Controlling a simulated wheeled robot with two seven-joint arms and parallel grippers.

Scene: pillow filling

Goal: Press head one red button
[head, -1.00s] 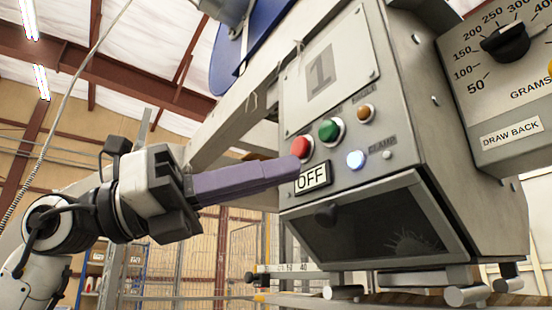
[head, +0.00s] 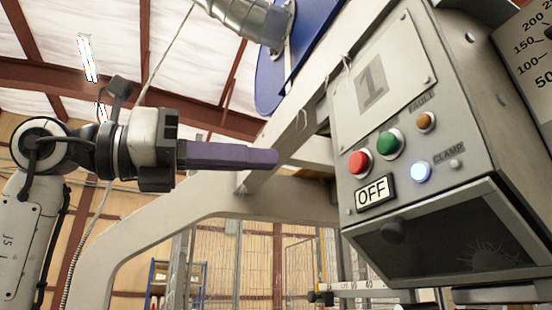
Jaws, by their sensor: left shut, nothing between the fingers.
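The red button (head: 359,162) is on the front of the grey control box marked "1" (head: 405,110). It sits left of a green button (head: 390,144) and above a plate reading "OFF" (head: 375,193). My left gripper (head: 277,157) is shut, its purple fingers pointing right at about the red button's height in the picture. A clear gap shows between the fingertips and the button. Nothing is in the fingers. My right gripper is not in view.
An amber fault light (head: 425,121) and a lit white-blue clamp light (head: 421,172) are on the same panel. A dark window (head: 440,235) is below. A grey frame beam (head: 210,200) runs behind my left gripper. A dial box (head: 530,50) is at the right edge.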

